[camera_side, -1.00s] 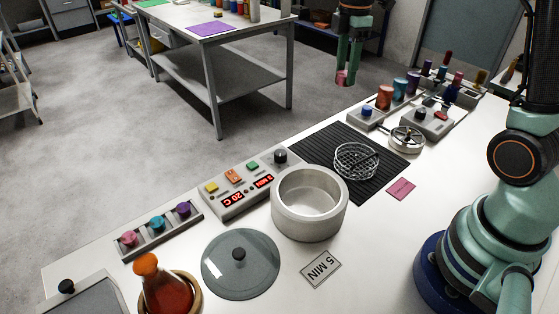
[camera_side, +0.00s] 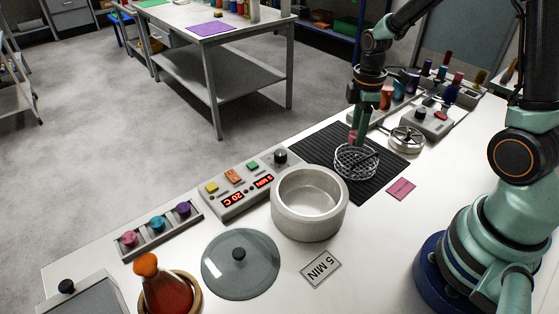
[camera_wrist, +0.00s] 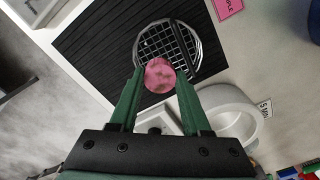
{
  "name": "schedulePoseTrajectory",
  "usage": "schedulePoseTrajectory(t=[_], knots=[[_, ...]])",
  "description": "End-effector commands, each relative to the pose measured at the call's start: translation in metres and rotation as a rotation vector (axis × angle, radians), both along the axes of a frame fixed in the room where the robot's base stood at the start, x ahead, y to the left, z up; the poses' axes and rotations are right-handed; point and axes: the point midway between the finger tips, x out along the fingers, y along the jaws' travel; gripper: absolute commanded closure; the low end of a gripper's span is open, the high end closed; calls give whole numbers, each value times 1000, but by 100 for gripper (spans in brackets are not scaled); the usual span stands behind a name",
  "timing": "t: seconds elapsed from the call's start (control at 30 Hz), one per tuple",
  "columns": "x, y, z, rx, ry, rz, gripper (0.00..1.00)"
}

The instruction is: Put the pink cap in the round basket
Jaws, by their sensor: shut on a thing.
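My gripper (camera_side: 357,132) is shut on the pink cap (camera_wrist: 159,75), which sits between the green fingertips in the wrist view. In the side view the cap (camera_side: 353,137) shows as a small pink spot at the fingertips, just above the round basket's far rim. The round wire basket (camera_side: 357,175) stands on the black ribbed mat (camera_side: 310,150). In the wrist view the basket (camera_wrist: 188,38) shows behind the cap, its wire grid and a dark bar across it visible. The cap overlaps the basket's near edge in that view.
A white pot (camera_side: 309,225) stands beside the mat, with a control box (camera_side: 235,188) behind it. A grey lid (camera_side: 240,265) and a "5 MIN" card (camera_side: 321,269) lie in front. A round metal piece (camera_side: 406,138) and a pink card (camera_side: 401,188) are to the right.

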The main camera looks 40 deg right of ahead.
Motion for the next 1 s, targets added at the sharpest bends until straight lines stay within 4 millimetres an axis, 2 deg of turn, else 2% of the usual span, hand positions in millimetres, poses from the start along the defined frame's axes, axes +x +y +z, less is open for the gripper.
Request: schedulePoseTrajectory(t=[0.1,0.27,0.5,0.97,1.0], knots=[[-1,0,-19,1,3,0,100],[0,0,-29,1,1,1,100],[-1,0,-59,1,3,1,100],[0,0,-67,0,0,1,100],[0,0,-67,-1,-1,1,45]])
